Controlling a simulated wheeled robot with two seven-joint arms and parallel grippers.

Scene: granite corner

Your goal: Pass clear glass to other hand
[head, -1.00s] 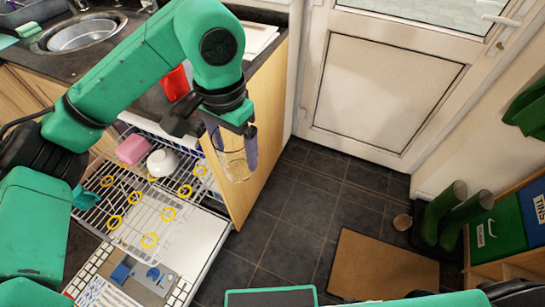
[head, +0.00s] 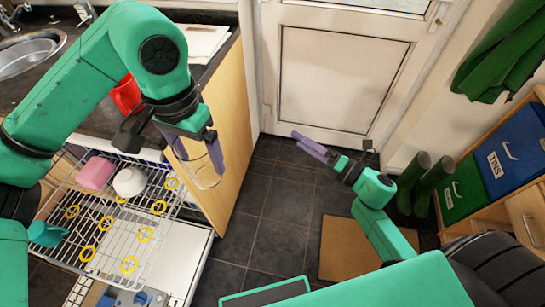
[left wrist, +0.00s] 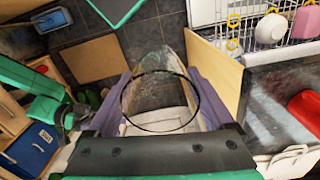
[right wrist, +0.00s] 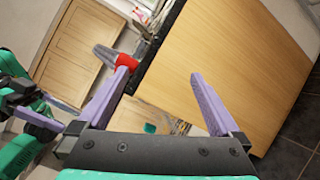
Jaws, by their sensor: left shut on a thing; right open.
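The clear glass (head: 205,176) is held between the purple fingers of my left gripper (head: 198,153), above the floor beside the wooden end panel. In the left wrist view the round rim of the glass (left wrist: 160,130) shows between the two fingers. My right gripper (head: 312,145) is to the right of the glass in the head view, apart from it, with its fingers pointing left. In the right wrist view its fingers (right wrist: 160,83) are spread with nothing between them. My left gripper shows at that view's left edge; the glass is hard to make out there.
A red item (head: 126,94) stands on the dark counter behind my left arm. Green boots (head: 412,180) and bins (head: 520,150) are at right. Dark tiled floor lies open between the grippers.

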